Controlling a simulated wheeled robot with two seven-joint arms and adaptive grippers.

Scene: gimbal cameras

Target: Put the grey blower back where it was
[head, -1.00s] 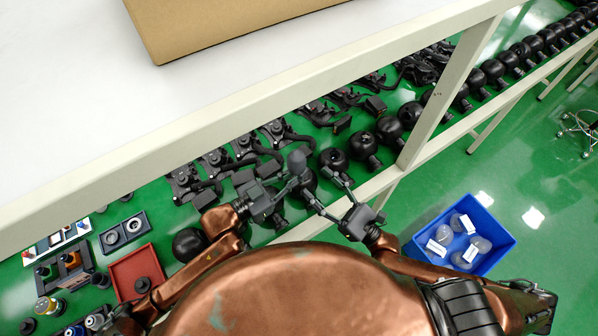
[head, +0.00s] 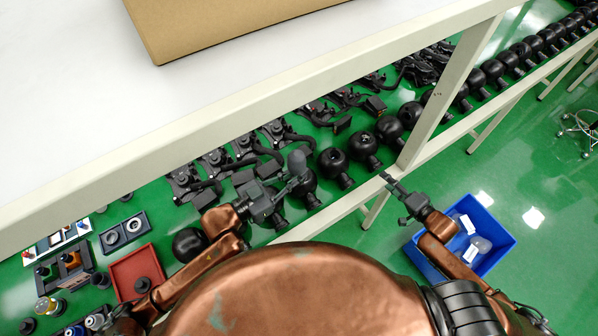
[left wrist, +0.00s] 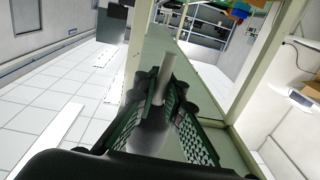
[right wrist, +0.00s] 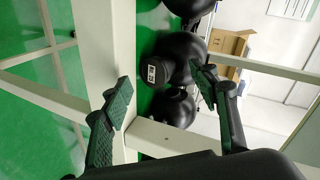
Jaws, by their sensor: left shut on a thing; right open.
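My left gripper (head: 287,190) is shut on the grey blower (head: 297,160), which stands upright above the row of black devices on the green surface. In the left wrist view the blower (left wrist: 162,78) shows its pale grey nozzle pointing up between the two fingers, and its darker bulb is partly hidden by them. My right gripper (head: 393,184) is open and empty near the shelf post, over the front rail. It also shows in the right wrist view (right wrist: 160,92), with black spheres beyond its fingers.
Several black round devices (head: 362,146) line the green shelf. A red tray (head: 122,285), a dark two-ring holder (head: 123,232) and bottles lie at the left. A white post (head: 440,100) stands near my right gripper. A blue bin (head: 498,243) is on the floor.

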